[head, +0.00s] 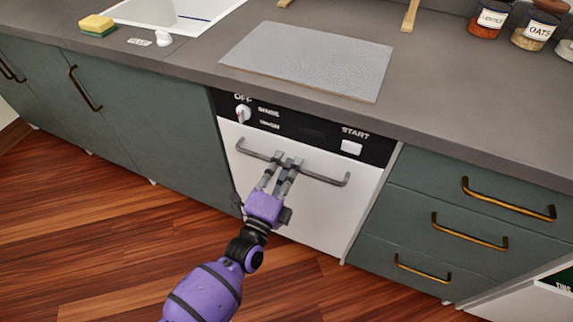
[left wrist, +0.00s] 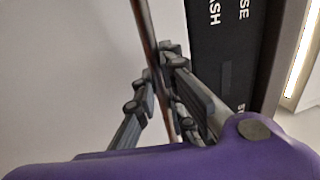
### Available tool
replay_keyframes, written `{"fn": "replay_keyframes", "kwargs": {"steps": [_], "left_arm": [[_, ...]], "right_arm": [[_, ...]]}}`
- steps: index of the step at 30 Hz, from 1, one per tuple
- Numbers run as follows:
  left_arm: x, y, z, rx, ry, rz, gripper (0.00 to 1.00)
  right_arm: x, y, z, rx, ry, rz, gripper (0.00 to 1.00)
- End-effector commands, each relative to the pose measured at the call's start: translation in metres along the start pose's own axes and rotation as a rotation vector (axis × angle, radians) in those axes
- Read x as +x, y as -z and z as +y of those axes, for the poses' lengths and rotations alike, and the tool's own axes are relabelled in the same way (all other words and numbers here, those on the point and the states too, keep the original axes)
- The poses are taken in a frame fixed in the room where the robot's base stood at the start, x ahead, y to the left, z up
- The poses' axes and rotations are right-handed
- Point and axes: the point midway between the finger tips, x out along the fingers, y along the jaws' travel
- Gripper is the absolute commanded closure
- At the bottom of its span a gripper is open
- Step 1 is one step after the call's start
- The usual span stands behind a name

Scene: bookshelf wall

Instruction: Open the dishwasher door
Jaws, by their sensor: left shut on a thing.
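The white dishwasher door (head: 315,217) is in the middle of the head view, below a black control panel (head: 311,129) with a dial and a START button. The door looks closed, flush with the cabinets. A grey bar handle (head: 325,179) runs across its upper part. My purple left gripper (head: 287,162) is at the middle of this handle, shut on it. In the left wrist view, the handle (left wrist: 147,35) passes between the fingers (left wrist: 160,85), with the white door (left wrist: 80,60) behind. My right gripper is in neither view.
Green drawers (head: 465,220) with brass handles stand to the right, and green cabinets (head: 130,125) to the left. The grey counter (head: 210,45) above holds a mat (head: 308,60), a sponge (head: 97,25) and jars (head: 535,30). The wooden floor (head: 110,240) in front looks clear.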

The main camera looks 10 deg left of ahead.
Motion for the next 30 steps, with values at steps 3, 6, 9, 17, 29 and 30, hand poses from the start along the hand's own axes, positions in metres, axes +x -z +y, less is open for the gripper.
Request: {"fn": "replay_keyframes", "kwargs": {"steps": [3, 6, 9, 17, 29, 30], "left_arm": [[-0.001, 0.0, 0.0, 0.0, 0.0, 0.0, 1.0], [-0.004, 0.0, 0.001, -0.001, 0.004, 0.0, 1.0], [-0.016, 0.0, 0.002, 0.0, 0.019, -0.001, 1.0], [-0.086, 0.0, 0.007, -0.002, 0.128, -0.001, 1.0], [-0.235, 0.001, 0.036, -0.002, 0.393, -0.002, 1.0], [-0.247, 0.001, 0.04, -0.003, 0.417, -0.002, 1.0]], "right_arm": [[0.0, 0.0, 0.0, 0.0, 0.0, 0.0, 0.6], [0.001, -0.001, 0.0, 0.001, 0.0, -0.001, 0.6], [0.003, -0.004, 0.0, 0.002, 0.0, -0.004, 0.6], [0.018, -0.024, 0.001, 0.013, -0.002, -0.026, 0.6], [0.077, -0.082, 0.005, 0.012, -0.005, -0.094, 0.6], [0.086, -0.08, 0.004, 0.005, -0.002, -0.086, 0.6]]}}
